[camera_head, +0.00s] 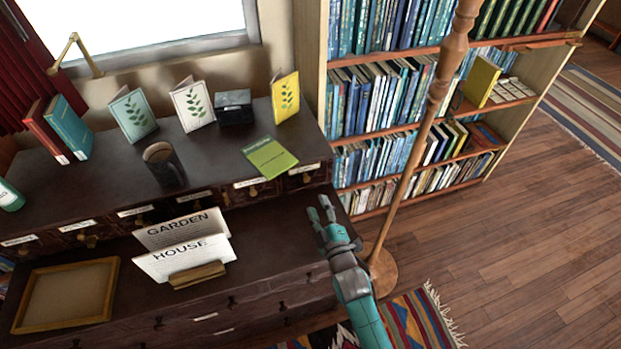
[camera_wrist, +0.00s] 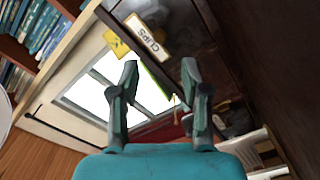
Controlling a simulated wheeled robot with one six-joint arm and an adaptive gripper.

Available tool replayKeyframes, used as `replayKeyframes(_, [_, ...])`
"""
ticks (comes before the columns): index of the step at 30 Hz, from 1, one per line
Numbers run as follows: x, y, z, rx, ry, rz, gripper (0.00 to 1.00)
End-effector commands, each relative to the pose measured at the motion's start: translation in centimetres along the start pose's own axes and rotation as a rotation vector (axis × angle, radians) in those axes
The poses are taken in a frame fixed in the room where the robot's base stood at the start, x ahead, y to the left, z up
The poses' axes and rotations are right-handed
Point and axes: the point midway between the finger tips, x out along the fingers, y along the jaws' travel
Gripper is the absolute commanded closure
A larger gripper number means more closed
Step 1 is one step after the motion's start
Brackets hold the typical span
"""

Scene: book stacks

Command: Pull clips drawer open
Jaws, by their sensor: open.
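A row of small dark drawers with white labels runs along the front of the desk's raised back. The white label reading CLIPS (camera_wrist: 148,38) shows tilted in the wrist view, beyond my left-hand finger. In the head view the label texts are too small to read; the rightmost drawer (camera_head: 306,180), closest to my gripper, looks flush with the row. My gripper (camera_head: 319,207) is open and empty, in front of and below that drawer, at the desk's right end. In the wrist view my two fingers (camera_wrist: 159,80) stand apart with nothing between them.
A wooden pole (camera_head: 408,170) on a round base stands just right of my arm. A card holder with GARDEN and HOUSE cards (camera_head: 185,255) and a wooden tray (camera_head: 66,322) lie on the desk. A green booklet (camera_head: 270,157) lies above the drawers. Bookshelves stand behind.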

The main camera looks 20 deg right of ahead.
Motion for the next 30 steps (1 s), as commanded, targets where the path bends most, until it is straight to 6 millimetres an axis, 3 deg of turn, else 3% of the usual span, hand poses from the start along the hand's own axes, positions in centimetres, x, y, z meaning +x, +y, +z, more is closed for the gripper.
replayKeyframes(16, [8.2, 0.1, 0.0, 0.002, 0.0, 0.001, 0.53])
replayKeyframes(22, [9.6, 0.1, 0.0, 0.002, 0.0, 0.001, 0.53])
replayKeyframes(30, [9.8, 0.0, 0.0, 0.002, 0.0, 0.0, 0.53])
